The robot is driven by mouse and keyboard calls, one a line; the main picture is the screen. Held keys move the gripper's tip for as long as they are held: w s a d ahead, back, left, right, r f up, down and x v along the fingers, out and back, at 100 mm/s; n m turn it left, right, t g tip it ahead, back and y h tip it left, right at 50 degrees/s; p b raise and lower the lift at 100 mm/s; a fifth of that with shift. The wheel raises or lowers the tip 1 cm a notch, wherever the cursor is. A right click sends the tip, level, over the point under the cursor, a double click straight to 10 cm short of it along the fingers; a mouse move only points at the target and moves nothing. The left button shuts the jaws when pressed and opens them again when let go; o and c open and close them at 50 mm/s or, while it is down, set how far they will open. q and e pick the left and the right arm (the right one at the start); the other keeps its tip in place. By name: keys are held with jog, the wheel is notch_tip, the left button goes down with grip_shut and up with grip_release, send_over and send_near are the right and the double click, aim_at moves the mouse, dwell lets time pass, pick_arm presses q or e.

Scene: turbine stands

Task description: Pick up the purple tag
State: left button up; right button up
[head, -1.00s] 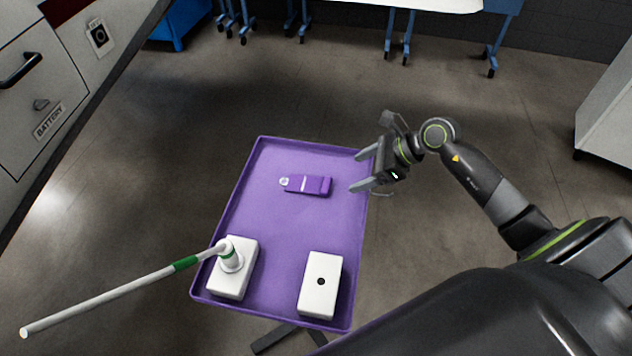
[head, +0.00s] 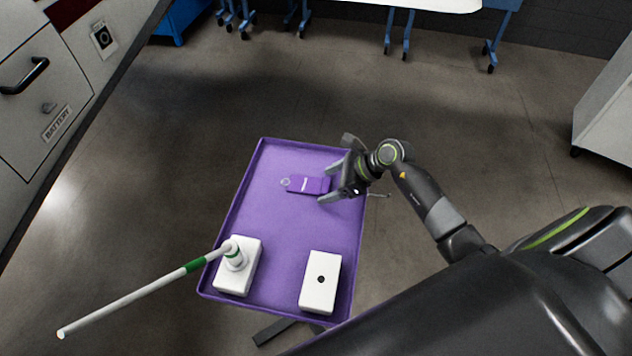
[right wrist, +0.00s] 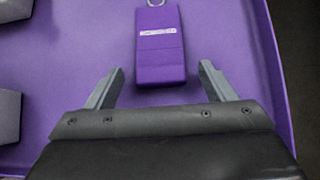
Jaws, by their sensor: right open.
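The purple tag (head: 306,185) lies flat on the purple tray (head: 285,240), with a metal ring at its left end in the head view. In the right wrist view the tag (right wrist: 159,47) is ahead of the jaws, its near end close to the gap between the fingertips. My right gripper (head: 328,181) is open and empty at the tag's right end. Its two fingers show apart in the right wrist view (right wrist: 162,82), one to each side of the tag's line. I cannot tell its exact height above the tray. My left gripper is not in view.
A white block (head: 320,282) with a black dot stands at the tray's near right. Another white block (head: 243,277) at the near left carries a white and green rod (head: 150,294) reaching out past the tray. A raised rim surrounds the tray.

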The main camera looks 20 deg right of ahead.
jog(key=shift+f, duration=0.1)
jog(key=c, duration=1.5)
notch_tip(320, 180, up, 10)
jog(key=b, duration=0.2)
jog(key=shift+b, duration=0.4)
